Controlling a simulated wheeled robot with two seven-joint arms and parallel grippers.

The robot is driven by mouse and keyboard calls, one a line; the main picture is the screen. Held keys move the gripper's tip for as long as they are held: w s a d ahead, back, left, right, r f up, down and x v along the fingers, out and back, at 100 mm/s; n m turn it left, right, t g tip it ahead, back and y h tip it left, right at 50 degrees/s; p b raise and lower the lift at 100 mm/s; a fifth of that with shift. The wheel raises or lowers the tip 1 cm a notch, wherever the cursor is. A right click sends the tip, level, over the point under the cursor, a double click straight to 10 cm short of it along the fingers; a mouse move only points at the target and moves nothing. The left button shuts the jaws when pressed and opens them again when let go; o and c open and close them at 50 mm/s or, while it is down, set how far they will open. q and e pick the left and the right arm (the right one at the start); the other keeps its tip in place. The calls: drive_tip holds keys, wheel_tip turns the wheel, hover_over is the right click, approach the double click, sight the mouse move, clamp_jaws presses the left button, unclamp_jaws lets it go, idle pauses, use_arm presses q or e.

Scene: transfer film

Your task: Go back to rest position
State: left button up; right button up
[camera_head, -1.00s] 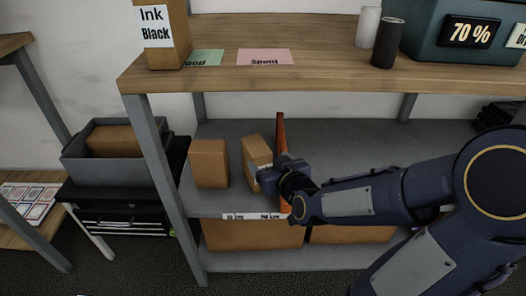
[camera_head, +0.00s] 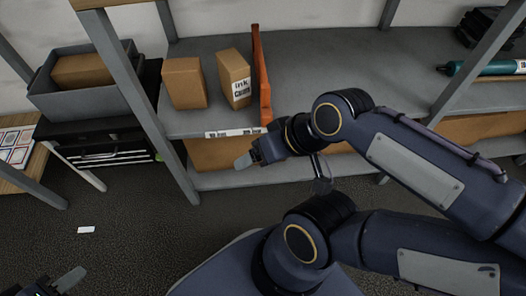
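A brown box labelled "Ink Cyan" (camera_head: 233,66) stands on the grey middle shelf (camera_head: 330,82), beside an orange upright divider (camera_head: 260,80). My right gripper (camera_head: 244,160) is on the arm coming in from the right. It is in front of and below the shelf's front edge, apart from the box, with nothing seen in it. Its finger gap cannot be made out. My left gripper (camera_head: 68,281) shows at the lower left corner, cut by the frame edge, over the dark floor. One grey finger shows, and nothing is seen in it.
A plain brown box (camera_head: 184,83) stands left of the labelled one. A grey bin (camera_head: 85,102) with a box sits on a black drawer unit (camera_head: 100,142) at left. A teal cylinder (camera_head: 497,68) lies on the shelf at right. A small white item (camera_head: 86,230) lies on open floor.

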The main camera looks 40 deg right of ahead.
wheel_tip(320, 180, up, 34)
drive_tip(key=p, duration=3.4)
drive_tip(key=shift+f, duration=0.1)
